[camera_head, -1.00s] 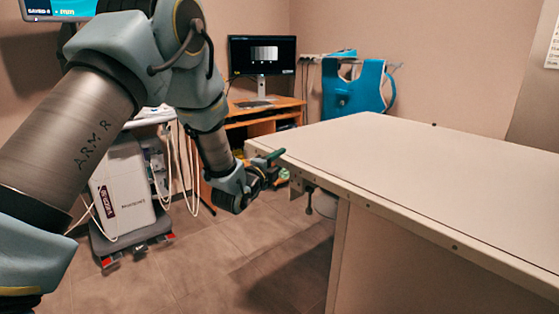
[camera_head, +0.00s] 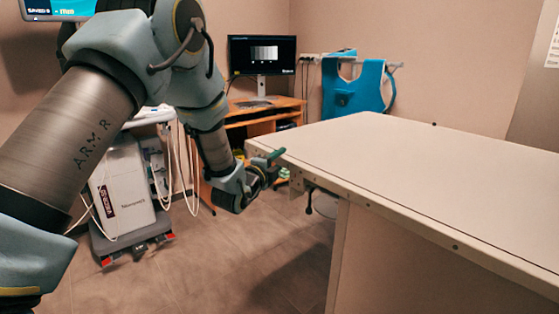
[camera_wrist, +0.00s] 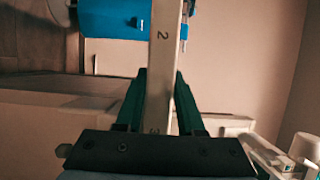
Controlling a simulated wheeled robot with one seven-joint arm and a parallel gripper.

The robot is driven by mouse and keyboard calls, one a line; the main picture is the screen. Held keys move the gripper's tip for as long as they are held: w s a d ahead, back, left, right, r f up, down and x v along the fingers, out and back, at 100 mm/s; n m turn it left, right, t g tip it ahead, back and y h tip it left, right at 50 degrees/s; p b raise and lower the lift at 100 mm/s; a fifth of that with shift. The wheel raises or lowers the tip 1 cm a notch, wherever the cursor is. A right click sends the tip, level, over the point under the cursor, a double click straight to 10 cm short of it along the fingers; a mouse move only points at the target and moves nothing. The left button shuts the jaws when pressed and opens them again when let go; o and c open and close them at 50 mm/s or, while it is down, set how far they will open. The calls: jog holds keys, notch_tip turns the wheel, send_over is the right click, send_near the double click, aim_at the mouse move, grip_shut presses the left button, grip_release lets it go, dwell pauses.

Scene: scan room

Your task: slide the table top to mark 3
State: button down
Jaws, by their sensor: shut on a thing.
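The table top (camera_head: 420,165) is a broad pale slab on a white base (camera_head: 400,265), filling the right of the head view. My gripper (camera_head: 272,158) is at its far left corner. In the wrist view, the two dark green fingers of my gripper (camera_wrist: 160,95) lie on both sides of a pale edge strip of the table top (camera_wrist: 162,65) and are shut on it. The exact finger contact is dim.
A dark knob (camera_head: 309,209) hangs under the table top's left end. A wooden desk with a monitor (camera_head: 262,54) and a blue apron on a rack (camera_head: 354,88) stand behind. A white wheeled unit (camera_head: 124,190) is at left. Floor between is clear.

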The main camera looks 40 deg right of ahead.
jog(key=shift+s+f+b, duration=0.25)
jog(key=shift+s+b, duration=0.45)
jog(key=shift+s, duration=0.1)
jog(key=shift+s+a+r, duration=0.1)
jog(key=shift+s+r, duration=0.05)
jog(key=shift+s, duration=0.1)
jog(key=c, duration=0.5)
grip_release()
jog(key=shift+w+r, duration=0.1)
jog(key=b+v, duration=0.1)
jog(key=v, duration=0.9)
jog(key=shift+a+b, duration=0.35)
